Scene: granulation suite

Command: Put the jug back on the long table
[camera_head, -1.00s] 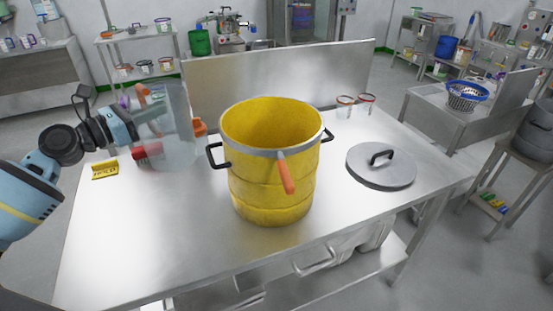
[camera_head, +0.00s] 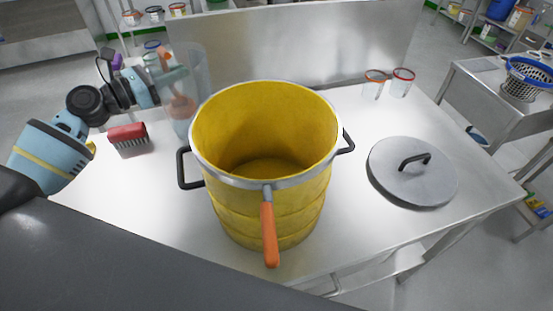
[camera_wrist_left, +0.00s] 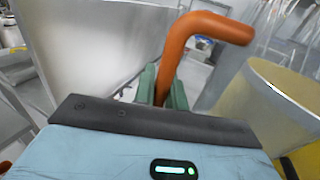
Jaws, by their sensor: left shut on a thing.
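The clear jug (camera_head: 201,68) with an orange handle is at the left of the head view, over the back left of the long steel table (camera_head: 345,225). My left gripper (camera_head: 158,80) is shut on the jug's handle; the wrist view shows the orange handle (camera_wrist_left: 185,50) between the green fingertips (camera_wrist_left: 162,88). The jug looks upright. I cannot tell whether its base touches the table. My right gripper is not in view.
A large yellow drum (camera_head: 265,200) with black handles stands mid-table, right of the jug. A red brush (camera_head: 128,136) lies left of the jug. A grey lid (camera_head: 412,172) and two rimmed glass containers (camera_head: 400,85) are on the right. A steel back panel rises behind.

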